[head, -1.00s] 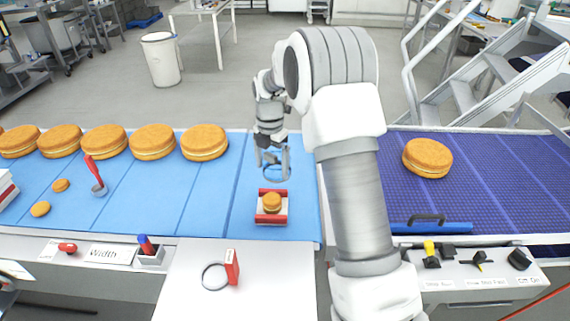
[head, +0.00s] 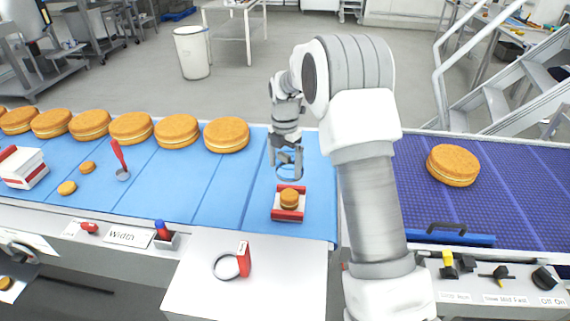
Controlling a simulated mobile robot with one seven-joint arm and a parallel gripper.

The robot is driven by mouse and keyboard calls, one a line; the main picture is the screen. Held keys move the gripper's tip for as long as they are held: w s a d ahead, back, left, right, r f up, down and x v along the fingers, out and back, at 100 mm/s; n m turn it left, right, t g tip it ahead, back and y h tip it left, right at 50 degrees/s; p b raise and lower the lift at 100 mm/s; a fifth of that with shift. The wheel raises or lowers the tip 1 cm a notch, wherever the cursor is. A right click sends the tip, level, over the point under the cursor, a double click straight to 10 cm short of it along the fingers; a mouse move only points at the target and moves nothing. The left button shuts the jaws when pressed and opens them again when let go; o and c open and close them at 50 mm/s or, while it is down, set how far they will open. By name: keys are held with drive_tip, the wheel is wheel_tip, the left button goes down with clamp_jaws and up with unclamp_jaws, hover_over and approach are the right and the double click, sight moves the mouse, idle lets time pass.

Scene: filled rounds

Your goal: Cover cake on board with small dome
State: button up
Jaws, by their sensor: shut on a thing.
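A small round cake (head: 289,197) sits on a board (head: 288,217) with red ends, on the light blue belt near its right end. My gripper (head: 288,160) is above and just behind the board, fingers pointing down. It is shut on a clear small dome (head: 289,173) with a bluish rim. In the picture the dome hangs just above the far end of the board, apart from the cake as far as I can tell.
Large filled cakes (head: 176,131) line the far side of the blue belt (head: 215,185). A red-handled tool (head: 119,157) and two small cakes lie left. A ring with a red tag (head: 243,259) lies on the front table. Another large cake (head: 453,164) sits on the right belt.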

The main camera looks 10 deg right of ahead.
sight(284, 200)
drive_tip(key=shift+f+b, duration=0.15)
drive_tip(key=shift+b, duration=0.85)
drive_tip(key=shift+f+b, duration=4.35)
drive_tip(key=shift+f, duration=2.15)
drive_tip(key=shift+s, duration=0.1)
drive_tip(key=shift+s+a+f, duration=0.1)
drive_tip(key=shift+f, duration=0.1)
